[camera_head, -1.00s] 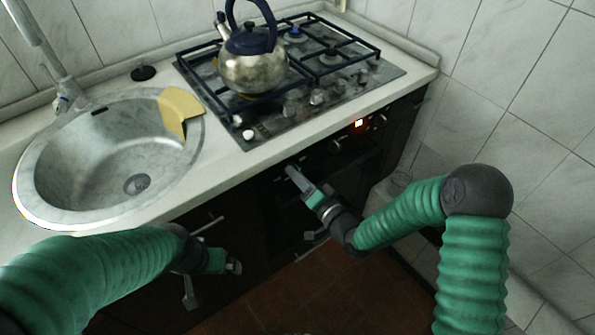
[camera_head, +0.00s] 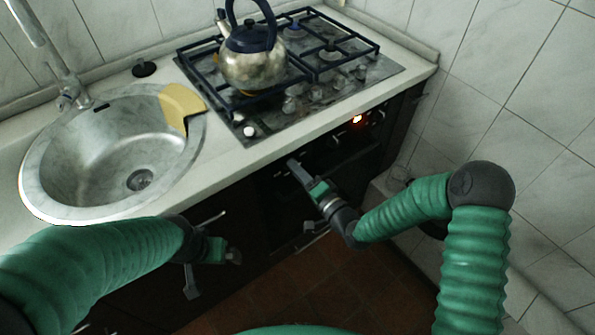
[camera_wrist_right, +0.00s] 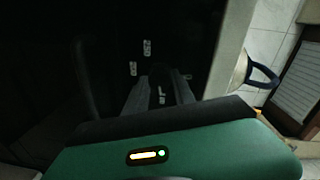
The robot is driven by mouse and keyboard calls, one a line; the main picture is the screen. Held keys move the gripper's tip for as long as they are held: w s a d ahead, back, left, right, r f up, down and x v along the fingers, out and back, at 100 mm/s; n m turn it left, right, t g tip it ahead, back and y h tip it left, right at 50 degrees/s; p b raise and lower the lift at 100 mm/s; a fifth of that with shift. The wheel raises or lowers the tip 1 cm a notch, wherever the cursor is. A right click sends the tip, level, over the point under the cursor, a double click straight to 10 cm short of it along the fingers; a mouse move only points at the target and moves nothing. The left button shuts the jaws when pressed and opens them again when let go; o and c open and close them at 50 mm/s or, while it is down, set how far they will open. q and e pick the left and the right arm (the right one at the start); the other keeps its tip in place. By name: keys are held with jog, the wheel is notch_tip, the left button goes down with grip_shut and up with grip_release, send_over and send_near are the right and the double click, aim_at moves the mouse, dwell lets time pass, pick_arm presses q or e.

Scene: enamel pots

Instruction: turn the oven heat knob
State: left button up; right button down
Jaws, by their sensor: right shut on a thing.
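The oven's dark front (camera_head: 345,165) is under the counter, with a row of small knobs and a lit red display (camera_head: 357,119). My right gripper (camera_head: 293,164) reaches up to the left end of this row. It is shut on a knob, which is mostly hidden by the fingers and the dark. In the right wrist view the dark fingers (camera_wrist_right: 160,88) point at the black panel, with pale markings (camera_wrist_right: 147,47) beside them. My left gripper (camera_head: 213,273) hangs low before the cabinets, its fingers apart and empty.
A metal kettle (camera_head: 252,65) stands on the gas hob (camera_head: 325,92). A round sink (camera_head: 60,195) with a yellow cloth-like piece (camera_head: 182,103) on its rim is at left. The counter edge overhangs my right gripper. A tiled wall (camera_head: 530,110) bounds the right side.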

jog(key=c, duration=1.1)
grip_release()
jog(key=shift+d+f, duration=0.15)
jog(key=shift+o, duration=0.2)
jog(key=p+v, duration=0.2)
jog(key=v, duration=1.4)
jog(key=shift+s+d, duration=0.2)
jog(key=shift+s, duration=0.15)
